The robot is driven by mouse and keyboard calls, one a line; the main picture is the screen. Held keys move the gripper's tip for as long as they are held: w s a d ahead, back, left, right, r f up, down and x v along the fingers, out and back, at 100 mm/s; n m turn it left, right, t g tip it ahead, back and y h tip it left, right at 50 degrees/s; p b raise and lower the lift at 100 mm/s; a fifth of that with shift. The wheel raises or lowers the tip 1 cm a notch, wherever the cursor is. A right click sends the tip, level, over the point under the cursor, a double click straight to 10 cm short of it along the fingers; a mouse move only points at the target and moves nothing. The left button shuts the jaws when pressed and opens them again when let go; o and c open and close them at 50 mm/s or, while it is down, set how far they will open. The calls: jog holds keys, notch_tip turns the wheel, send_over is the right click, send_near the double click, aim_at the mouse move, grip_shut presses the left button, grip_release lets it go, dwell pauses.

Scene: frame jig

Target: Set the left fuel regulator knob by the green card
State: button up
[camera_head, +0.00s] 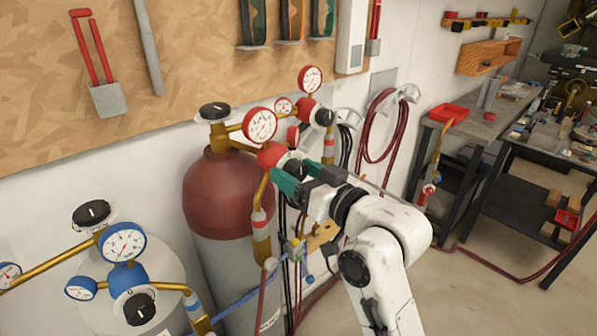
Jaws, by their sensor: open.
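The left fuel regulator (272,155) has a red body and a white-faced gauge (261,125) with a red rim. It sits on brass pipe beside the red-topped cylinder (218,195). My gripper (289,168) has teal fingers, open, right in front of this regulator's body. Whether the fingers touch the knob cannot be told. A second red regulator behind and to the right has a black knob (325,118). I cannot make out a green card for certain.
Blue-gauged regulator (123,242) and pale cylinder (85,290) stand at lower left. Hoses (258,301) hang below my gripper. A coiled red hose (372,135) hangs on the wall. Workbenches (470,127) stand at right. Floor (470,295) at lower right is largely clear.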

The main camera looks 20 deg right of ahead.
jog(key=shift+c, duration=0.3)
jog(key=c, duration=1)
